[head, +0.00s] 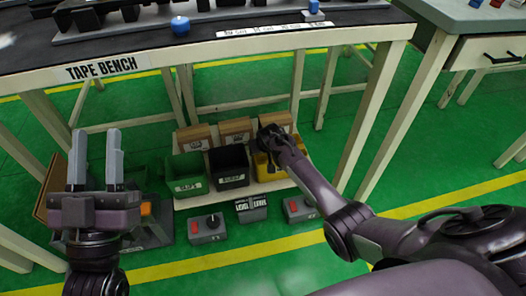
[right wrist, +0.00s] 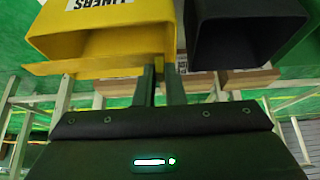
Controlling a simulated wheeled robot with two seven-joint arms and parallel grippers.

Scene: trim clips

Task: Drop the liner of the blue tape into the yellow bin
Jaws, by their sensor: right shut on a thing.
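The yellow bin (head: 262,173) stands at the right end of the row of bins under the bench. In the right wrist view the yellow bin (right wrist: 90,38) fills the upper left, with a LINERS label. My right gripper (head: 268,140) reaches down over this bin and hides part of it. Its two fingers (right wrist: 160,84) are close together at the bin's edge. They are shut on a thin piece, the liner, which is hard to make out against the bin. My left gripper (head: 96,150) is open and empty, pointing up, at the left.
A black bin (head: 229,180) and a green bin (head: 187,187) stand left of the yellow one, with cardboard boxes (head: 236,130) behind. The tape bench's edge (head: 200,55) runs above; a blue round item (head: 180,25) lies on top.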

